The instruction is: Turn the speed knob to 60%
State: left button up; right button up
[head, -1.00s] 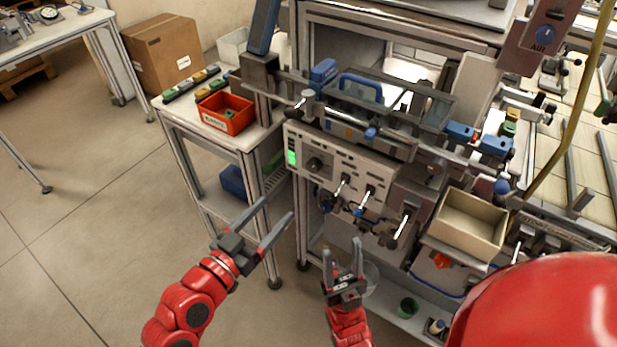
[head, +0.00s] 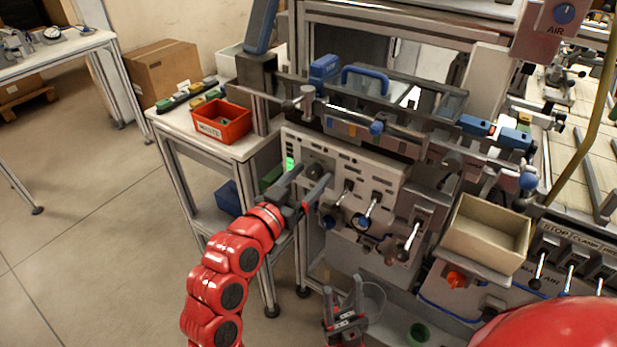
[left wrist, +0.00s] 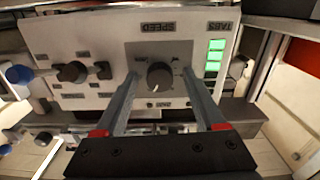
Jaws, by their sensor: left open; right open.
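The speed knob (left wrist: 160,76) is a dark round knob under the SPEED label on the light control panel (left wrist: 75,32). In the left wrist view it sits between the fingers of my left gripper (left wrist: 158,92), which is open, with gaps on both sides. In the head view the knob (head: 315,170) shows just beyond the fingertips of my left gripper (head: 311,182). The knob's exact setting is too small to read. My right gripper (head: 344,292) is open and empty, low in front of the machine.
Green lights (left wrist: 215,56) glow beside the knob. Levers (head: 372,205) stick out of the panel to its right. A red bin (head: 222,124) stands on the side table at left. An empty beige box (head: 488,233) sits at right.

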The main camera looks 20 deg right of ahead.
pick_arm(q)
grip_shut()
jog(key=shift+f+n, duration=0.1)
jog(key=shift+n, duration=0.2)
dwell(0.3)
grip_release()
